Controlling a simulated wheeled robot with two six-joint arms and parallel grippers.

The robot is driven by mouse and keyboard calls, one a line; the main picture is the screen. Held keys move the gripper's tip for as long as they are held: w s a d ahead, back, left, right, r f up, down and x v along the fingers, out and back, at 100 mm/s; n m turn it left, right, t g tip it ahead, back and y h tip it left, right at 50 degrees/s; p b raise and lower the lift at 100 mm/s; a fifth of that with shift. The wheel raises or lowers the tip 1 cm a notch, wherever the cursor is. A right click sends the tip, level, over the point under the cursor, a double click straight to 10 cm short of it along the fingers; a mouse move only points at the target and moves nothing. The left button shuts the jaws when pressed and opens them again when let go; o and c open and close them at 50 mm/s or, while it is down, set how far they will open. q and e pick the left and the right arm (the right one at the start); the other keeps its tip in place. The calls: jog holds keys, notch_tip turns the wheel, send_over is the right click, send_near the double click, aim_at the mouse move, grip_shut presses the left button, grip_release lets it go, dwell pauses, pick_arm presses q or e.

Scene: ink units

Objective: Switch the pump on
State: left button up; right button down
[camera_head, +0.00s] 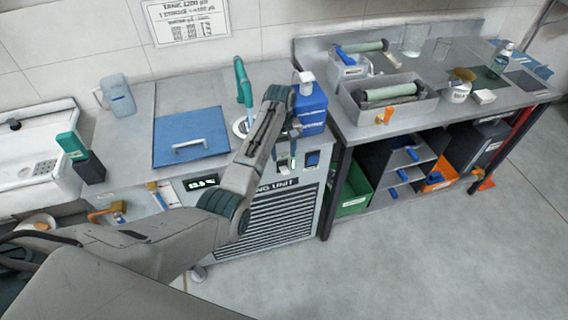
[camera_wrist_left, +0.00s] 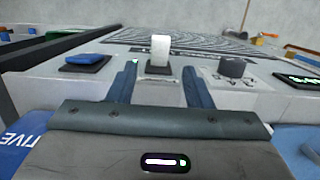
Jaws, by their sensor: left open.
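The grey unit (camera_head: 270,215) has a control panel along its upper front. In the left wrist view the panel carries a blue rocker switch (camera_wrist_left: 83,60), a white lever (camera_wrist_left: 160,50) on a dark plate and a dark knob (camera_wrist_left: 232,67). The blue rocker (camera_head: 312,159) also shows in the head view. No readable label tells which control is the pump's. My left gripper (camera_wrist_left: 160,68) is open and empty, its two dark blue fingers either side of the lever; contact cannot be told. In the head view my left gripper (camera_head: 288,155) is at the panel. My right gripper is not in view.
A lit display (camera_head: 201,182) is left of the controls. A blue container (camera_head: 311,108) stands on the unit's top close to my left wrist, with a blue lid (camera_head: 190,137) farther left. A steel bench (camera_head: 450,118) with trays stands at right. The floor in front is clear.

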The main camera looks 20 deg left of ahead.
pick_arm(q)
jog(key=shift+w+a+r+b, duration=0.1)
jog(key=shift+w+r+b, duration=0.1)
jog(key=shift+r, duration=0.95)
jog(key=shift+w+a+r+b, duration=0.1)
jog(key=shift+r+b, duration=0.05)
jog(key=shift+r, duration=0.95)
